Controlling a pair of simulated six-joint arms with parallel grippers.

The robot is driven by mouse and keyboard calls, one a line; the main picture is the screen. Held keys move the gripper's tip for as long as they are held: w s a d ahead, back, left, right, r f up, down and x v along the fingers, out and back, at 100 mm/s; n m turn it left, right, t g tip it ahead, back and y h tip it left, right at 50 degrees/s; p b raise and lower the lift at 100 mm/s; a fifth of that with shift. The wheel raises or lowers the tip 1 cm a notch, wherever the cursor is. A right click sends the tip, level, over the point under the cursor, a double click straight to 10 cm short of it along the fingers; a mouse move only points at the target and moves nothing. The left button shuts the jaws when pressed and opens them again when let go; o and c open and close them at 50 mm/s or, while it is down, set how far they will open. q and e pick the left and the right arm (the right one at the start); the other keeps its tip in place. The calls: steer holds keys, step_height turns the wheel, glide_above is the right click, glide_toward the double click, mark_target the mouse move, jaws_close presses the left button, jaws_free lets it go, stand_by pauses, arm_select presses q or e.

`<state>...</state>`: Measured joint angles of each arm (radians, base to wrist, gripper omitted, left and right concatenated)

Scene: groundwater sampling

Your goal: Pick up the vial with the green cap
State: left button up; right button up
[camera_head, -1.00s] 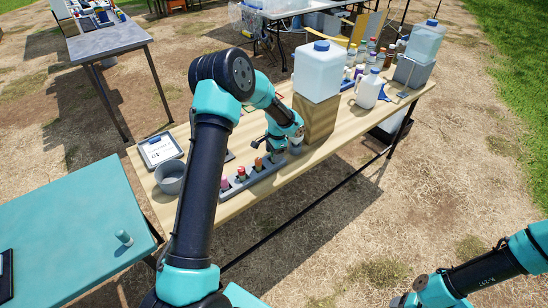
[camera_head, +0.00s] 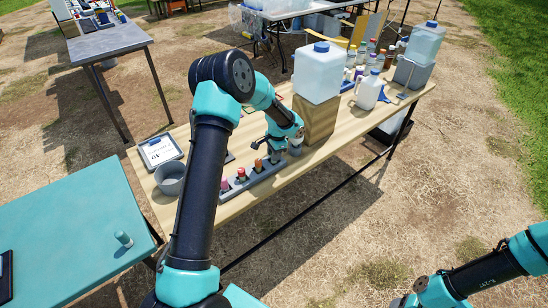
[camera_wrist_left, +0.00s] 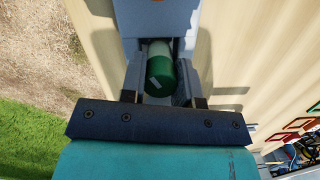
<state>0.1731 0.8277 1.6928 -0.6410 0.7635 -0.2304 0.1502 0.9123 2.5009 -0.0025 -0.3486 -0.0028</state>
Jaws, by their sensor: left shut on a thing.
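The vial with the green cap (camera_wrist_left: 160,76) shows in the left wrist view, between the two fingers of my left gripper (camera_wrist_left: 160,88). The fingers are closed on it from both sides. In the head view my left gripper (camera_head: 277,153) points down at the far end of the grey vial rack (camera_head: 252,181). There the green cap is hard to make out behind the fingers. I cannot tell whether the vial is clear of the rack. The right gripper is out of view.
Vials with pink (camera_head: 225,184), red (camera_head: 241,173) and orange (camera_head: 258,164) caps stand in the rack. A wooden block (camera_head: 316,119) with a big water container (camera_head: 319,72) stands close beyond the gripper. A grey cup (camera_head: 170,178) and clipboard (camera_head: 160,150) lie to the left.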

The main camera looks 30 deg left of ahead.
arm_select(q)
steer(key=shift+r, duration=0.1)
steer(key=shift+r, duration=0.7)
step_height(320, 180, up, 2)
steer(key=s+d+r, duration=0.1)
steer(key=s+d, duration=0.7)
steer(key=s, duration=0.5)
steer(key=shift+s+d+r, duration=0.2)
steer(key=shift+s, duration=0.15)
steer(key=shift+w, duration=0.1)
